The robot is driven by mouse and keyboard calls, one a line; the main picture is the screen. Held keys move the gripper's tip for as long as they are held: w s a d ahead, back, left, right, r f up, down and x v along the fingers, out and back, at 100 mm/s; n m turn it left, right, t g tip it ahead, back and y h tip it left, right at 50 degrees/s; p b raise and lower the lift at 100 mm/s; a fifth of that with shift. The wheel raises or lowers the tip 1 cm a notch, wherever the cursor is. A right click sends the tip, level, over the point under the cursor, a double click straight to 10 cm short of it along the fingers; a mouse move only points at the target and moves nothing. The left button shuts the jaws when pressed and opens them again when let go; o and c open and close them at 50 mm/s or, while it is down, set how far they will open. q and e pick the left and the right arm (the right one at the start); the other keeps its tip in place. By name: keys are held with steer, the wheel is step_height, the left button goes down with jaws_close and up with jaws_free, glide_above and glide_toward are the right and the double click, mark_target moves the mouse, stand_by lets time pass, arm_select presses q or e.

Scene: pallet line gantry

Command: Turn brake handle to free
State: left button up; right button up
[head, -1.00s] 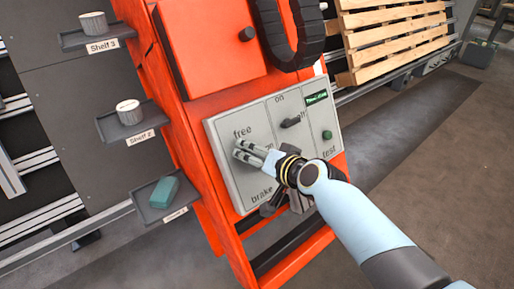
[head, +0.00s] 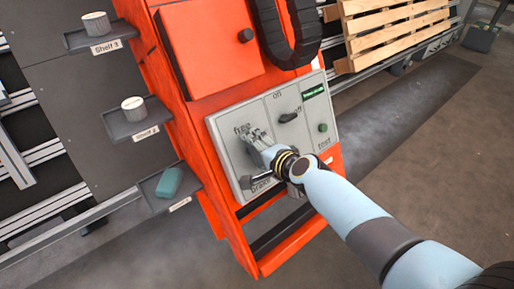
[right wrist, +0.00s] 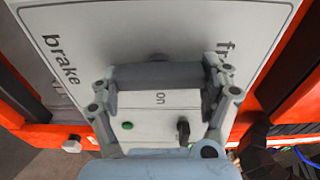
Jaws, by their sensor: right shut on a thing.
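The grey control panel (head: 222,150) is on the front of the orange machine. It carries the words "free" at upper left and "brake" at lower left. My right gripper (head: 257,138) is at its left part, just below "free". In the head view the gripper hides the brake handle. In the right wrist view a dark grey bar, the brake handle (right wrist: 155,75), lies across between the two fingers of my right gripper (right wrist: 160,82), close to the panel face. The gripper is shut on it. The handle's exact angle is hard to tell. My left gripper is out of view.
A dark on/off switch (head: 288,117) and a green test button (head: 323,128) are on the panel's right half. Shelves at the left hold two white cylinders and a teal block (head: 169,182). A wooden pallet (head: 395,25) lies at upper right.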

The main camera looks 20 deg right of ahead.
stand_by(0.6)
steer(key=o, duration=1.1)
steer(key=v, duration=1.2)
steer(key=shift+f, duration=0.1)
